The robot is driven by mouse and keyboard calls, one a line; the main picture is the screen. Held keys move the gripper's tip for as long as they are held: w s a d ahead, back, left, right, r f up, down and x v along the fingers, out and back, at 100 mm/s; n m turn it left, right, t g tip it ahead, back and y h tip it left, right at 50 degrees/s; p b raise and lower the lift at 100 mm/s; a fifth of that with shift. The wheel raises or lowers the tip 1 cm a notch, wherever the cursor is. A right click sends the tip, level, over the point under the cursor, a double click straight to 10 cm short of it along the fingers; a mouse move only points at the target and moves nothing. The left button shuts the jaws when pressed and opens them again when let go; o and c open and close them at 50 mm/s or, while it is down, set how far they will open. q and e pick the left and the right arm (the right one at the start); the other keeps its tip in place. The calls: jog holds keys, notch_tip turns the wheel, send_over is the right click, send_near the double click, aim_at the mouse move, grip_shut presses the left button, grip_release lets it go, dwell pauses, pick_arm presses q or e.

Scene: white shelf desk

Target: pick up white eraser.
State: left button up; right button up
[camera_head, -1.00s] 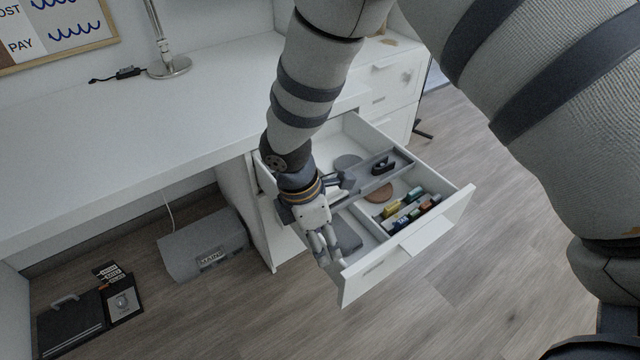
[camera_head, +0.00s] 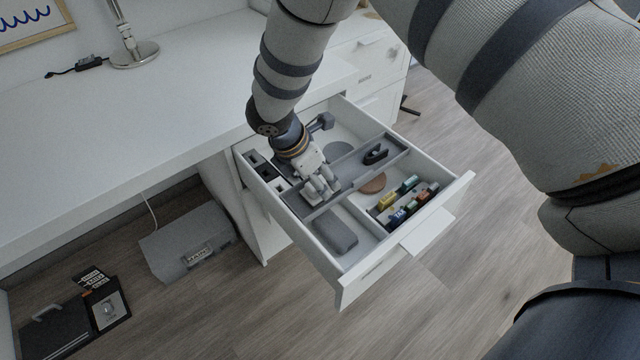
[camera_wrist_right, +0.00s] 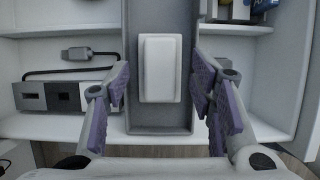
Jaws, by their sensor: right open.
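The white eraser (camera_wrist_right: 160,68) lies in a narrow grey tray (camera_wrist_right: 158,122) in the right wrist view, upright in the picture and centred between my fingers. My right gripper (camera_wrist_right: 160,84) is open, with one purple-padded finger on each side of the eraser and a gap on both sides. In the head view my right gripper (camera_head: 318,187) is down over the grey tray (camera_head: 356,166) in the open drawer (camera_head: 358,267). It hides the eraser there. My left gripper is not in view.
The drawer holds a grey case (camera_head: 335,232), a brown disc (camera_head: 372,184), a black stapler-like item (camera_head: 375,153) and several coloured small items (camera_head: 405,205). A grey-and-black box with a cable (camera_wrist_right: 50,96) is left of the tray in the wrist view. Drawer walls surround the gripper.

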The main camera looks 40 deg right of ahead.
jog(key=shift+d+f, duration=0.2)
jog(key=shift+f, duration=0.25)
grip_shut()
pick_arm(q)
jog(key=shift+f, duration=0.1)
